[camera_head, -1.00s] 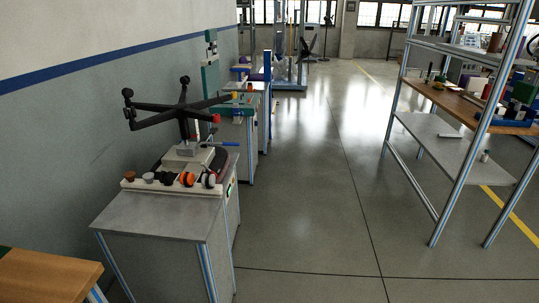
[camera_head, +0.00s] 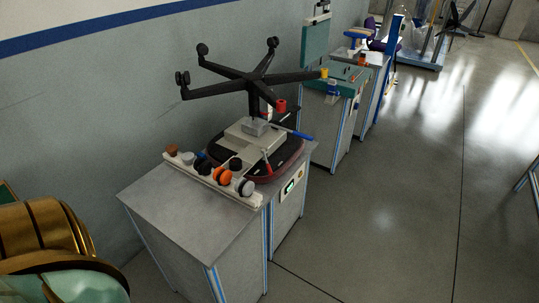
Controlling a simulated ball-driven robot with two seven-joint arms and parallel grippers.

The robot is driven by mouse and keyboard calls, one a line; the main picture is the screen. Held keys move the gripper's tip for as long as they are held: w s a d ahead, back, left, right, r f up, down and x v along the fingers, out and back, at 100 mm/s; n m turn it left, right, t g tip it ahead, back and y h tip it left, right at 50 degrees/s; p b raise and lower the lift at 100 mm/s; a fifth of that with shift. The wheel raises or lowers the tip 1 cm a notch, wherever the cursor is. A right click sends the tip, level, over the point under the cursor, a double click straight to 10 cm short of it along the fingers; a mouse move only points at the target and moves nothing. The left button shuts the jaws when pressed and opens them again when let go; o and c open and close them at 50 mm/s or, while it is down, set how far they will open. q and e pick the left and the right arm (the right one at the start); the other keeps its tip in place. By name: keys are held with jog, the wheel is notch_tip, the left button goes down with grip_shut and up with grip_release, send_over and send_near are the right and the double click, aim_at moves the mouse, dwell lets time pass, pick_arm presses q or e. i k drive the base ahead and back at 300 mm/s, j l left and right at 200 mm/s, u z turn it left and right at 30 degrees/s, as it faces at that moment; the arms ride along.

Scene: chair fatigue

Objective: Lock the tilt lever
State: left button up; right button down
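An upside-down office chair stands on a grey workbench (camera_head: 165,206), its black five-arm base (camera_head: 255,77) pointing up. Its dark seat (camera_head: 290,158) lies on the bench top under a grey mechanism plate (camera_head: 250,135). A lever with a blue end (camera_head: 295,134) sticks out to the right of the mechanism. Neither of my grippers is in view.
A panel with a green display (camera_head: 290,187) is on the bench's right side. More benches (camera_head: 330,108) stand behind along the wall.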

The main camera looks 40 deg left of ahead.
aim_at(268, 170)
jog(key=i+l+u, duration=0.1)
jog(key=i+u, duration=0.35)
jog(key=i+l+u, duration=0.15)
jog(key=u, duration=0.3)
jog(key=i+l+u, duration=0.3)
jog(key=u, duration=0.15)
jog(key=i+l+u, duration=0.2)
jog(key=l+u, duration=0.25)
jog(key=i+l+u, duration=0.15)
jog(key=l+u, duration=1.2)
jog(key=i+j, duration=0.35)
jog(key=j, duration=0.1)
